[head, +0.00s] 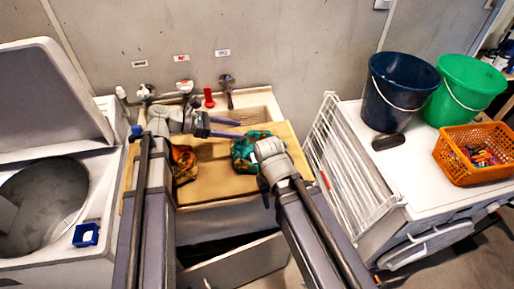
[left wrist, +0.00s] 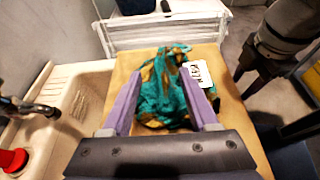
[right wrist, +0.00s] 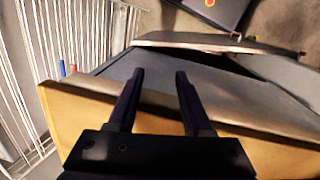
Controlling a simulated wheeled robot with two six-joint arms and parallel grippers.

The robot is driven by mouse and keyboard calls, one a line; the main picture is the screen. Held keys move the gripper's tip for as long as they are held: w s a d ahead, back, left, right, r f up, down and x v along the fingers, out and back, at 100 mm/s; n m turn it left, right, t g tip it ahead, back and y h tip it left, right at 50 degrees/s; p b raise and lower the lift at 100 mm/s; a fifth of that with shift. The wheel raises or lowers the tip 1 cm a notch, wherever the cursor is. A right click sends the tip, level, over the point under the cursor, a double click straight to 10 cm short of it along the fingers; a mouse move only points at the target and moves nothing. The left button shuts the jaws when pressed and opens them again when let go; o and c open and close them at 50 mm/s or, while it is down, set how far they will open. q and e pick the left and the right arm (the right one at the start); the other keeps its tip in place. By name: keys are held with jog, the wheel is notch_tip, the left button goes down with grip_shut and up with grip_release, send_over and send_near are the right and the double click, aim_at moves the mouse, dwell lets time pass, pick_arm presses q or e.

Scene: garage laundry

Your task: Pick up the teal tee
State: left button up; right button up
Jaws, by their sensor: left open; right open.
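The teal tee (head: 243,148), teal with orange-yellow patches, lies crumpled on the tan board over the sink. My right wrist partly hides it in the head view. My left gripper (head: 238,129) is open, its purple fingers pointing right towards the tee. In the left wrist view the tee (left wrist: 158,100) shows between and beyond the open fingers, with a white lettered tag (left wrist: 197,73) at its right; contact cannot be told. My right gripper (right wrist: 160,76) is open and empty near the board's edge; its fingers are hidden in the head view.
An orange and dark cloth (head: 184,160) lies on the board (head: 212,184) left of the tee. A white drying rack (head: 345,170) stands right of it. Dark blue (head: 398,92) and green (head: 465,88) buckets and an orange basket (head: 470,170) stand further right. An open washer (head: 50,205) is left.

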aim_at(254, 132)
pick_arm(q)
jog(key=shift+b+x, duration=1.3)
jog(key=shift+x, duration=2.5)
grip_shut()
